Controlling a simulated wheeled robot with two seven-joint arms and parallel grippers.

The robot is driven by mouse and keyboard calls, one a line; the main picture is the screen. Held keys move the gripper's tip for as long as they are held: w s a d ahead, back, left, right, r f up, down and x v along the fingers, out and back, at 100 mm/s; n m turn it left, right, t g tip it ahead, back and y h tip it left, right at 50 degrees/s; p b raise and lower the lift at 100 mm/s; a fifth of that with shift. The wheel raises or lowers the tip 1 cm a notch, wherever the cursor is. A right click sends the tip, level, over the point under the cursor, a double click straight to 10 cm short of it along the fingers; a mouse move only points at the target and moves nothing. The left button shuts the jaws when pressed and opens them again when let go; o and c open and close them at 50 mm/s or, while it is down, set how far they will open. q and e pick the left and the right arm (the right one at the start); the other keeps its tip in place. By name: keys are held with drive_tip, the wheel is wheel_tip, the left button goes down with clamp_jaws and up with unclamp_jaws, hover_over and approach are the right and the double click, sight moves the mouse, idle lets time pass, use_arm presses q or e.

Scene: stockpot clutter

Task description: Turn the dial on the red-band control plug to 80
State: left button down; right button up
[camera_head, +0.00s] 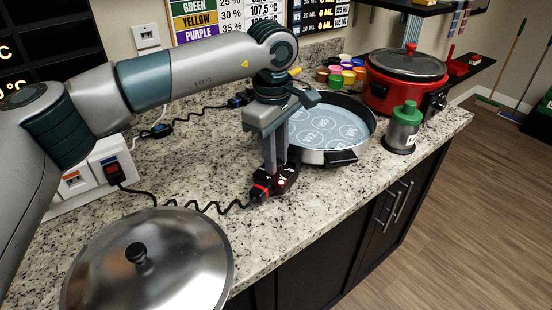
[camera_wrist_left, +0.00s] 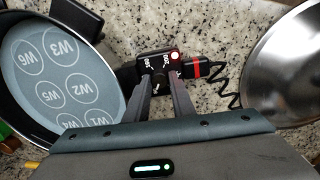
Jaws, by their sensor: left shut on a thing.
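The red-band control plug (camera_head: 284,179) is a small black box on the granite counter, beside the round pan's front left edge. A red band (camera_head: 261,190) marks its cord end. In the left wrist view the plug (camera_wrist_left: 152,56) shows white dial markings and a lit red spot. My left gripper (camera_head: 278,166) points down onto the plug, and its fingers are shut on the dial. In the left wrist view my left gripper (camera_wrist_left: 163,80) covers the dial, so its setting cannot be read. My right gripper is not in view.
The round pan (camera_head: 366,128) with marked circles stands right of the plug. A steel lid (camera_head: 190,262) lies front left. A coiled black cord (camera_head: 205,207) runs to the white socket box (camera_head: 60,209). A green-topped canister (camera_head: 403,130) and red pot (camera_head: 398,95) stand farther right.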

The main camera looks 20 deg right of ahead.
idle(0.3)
use_arm(q)
drive_tip(key=c, duration=1.5)
unclamp_jaws()
drive_tip(key=shift+r, duration=0.15)
drive_tip(key=shift+r, duration=0.6)
drive_tip(key=shift+s+a+r+b, duration=0.15)
drive_tip(key=shift+r+b, duration=0.1)
drive_tip(key=shift+r, duration=2.4)
drive_tip(key=shift+s+a+r+b, duration=0.1)
drive_tip(key=shift+r+b, duration=0.2)
drive_tip(key=shift+r, duration=2.4)
drive_tip(key=shift+s+a+r+b, duration=0.15)
drive_tip(key=shift+r+b, duration=0.1)
drive_tip(key=shift+r, duration=2.4)
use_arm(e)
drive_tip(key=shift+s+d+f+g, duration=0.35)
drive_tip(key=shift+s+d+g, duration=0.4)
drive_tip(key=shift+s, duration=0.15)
use_arm(q)
drive_tip(key=shift+f, duration=0.1)
